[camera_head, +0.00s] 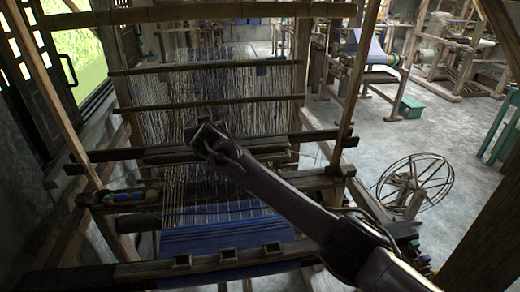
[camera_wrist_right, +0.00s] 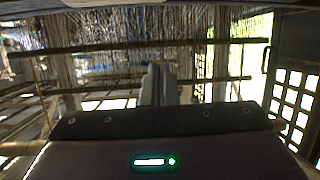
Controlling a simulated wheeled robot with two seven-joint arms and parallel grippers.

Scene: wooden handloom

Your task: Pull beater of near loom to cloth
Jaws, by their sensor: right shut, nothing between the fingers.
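The near loom fills the left and middle of the head view. Its beater looks like the wooden crossbar assembly (camera_head: 110,155) across the warp, with a lower rail (camera_head: 305,181) nearer me. Blue cloth (camera_head: 225,238) lies on the near side, with a strip of warp between it and the lower rail. My right gripper (camera_head: 205,135) is over the upper crossbar, shut and empty; I cannot tell whether it touches the bar. In the right wrist view the fingers (camera_wrist_right: 158,72) are together, with warp threads beyond. My left gripper is not in view.
The near breast beam (camera_head: 140,269) crosses below the cloth. A slanted post (camera_head: 355,80) stands right of the warp. A spoked wheel (camera_head: 415,182) stands on the floor at right. Other looms (camera_head: 450,50) are behind. Grey floor (camera_head: 400,140) is open between them.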

